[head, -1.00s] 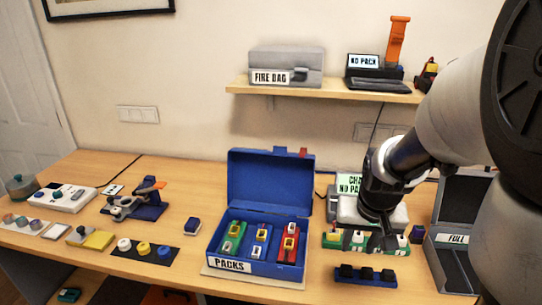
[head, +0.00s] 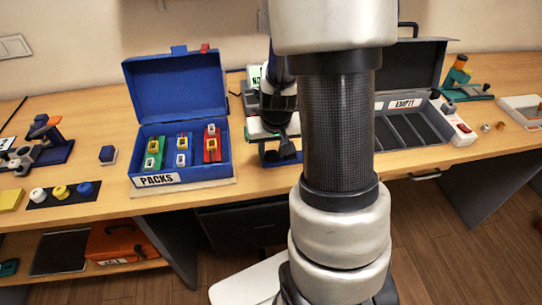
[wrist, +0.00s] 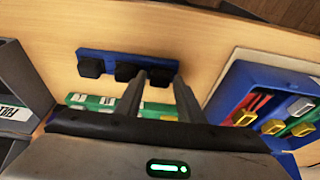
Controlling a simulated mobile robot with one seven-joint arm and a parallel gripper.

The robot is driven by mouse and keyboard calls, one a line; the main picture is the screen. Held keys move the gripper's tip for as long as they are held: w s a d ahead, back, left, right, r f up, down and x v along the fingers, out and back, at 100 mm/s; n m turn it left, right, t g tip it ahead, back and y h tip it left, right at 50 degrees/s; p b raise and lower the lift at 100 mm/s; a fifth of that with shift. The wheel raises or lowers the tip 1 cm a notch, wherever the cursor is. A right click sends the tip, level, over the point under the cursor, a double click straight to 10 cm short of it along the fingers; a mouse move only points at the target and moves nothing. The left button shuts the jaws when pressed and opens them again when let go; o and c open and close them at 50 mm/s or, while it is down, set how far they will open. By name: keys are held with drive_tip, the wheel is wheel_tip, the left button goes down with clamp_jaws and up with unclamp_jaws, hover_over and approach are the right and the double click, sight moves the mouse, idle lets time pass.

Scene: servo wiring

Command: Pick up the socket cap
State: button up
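In the wrist view a blue strip (wrist: 110,57) lies on the wood table with three black block-shaped caps showing in a row: a left cap (wrist: 90,68), a middle cap (wrist: 125,72) and a right cap (wrist: 160,77). My gripper (wrist: 161,86) is open, its two fingers apart. The right cap shows between the fingertips in the picture; I cannot tell the height above it. No cap is seen held. In the head view my gripper (head: 287,150) is over the table, and my arm hides most of the area around it.
A green strip (wrist: 85,100) with white labels lies partly behind my fingers. The blue PACKS box (head: 180,172) stands open to the left. A grey open case (head: 447,128) labelled EMPTY is to the right. Bare table lies in front of the blue strip.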

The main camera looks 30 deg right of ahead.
sight(272, 154)
drive_tip(key=c, duration=0.8)
wheel_tip(272, 154, up, 10)
drive_tip(key=p, duration=0.1)
drive_tip(key=shift+p, duration=0.35)
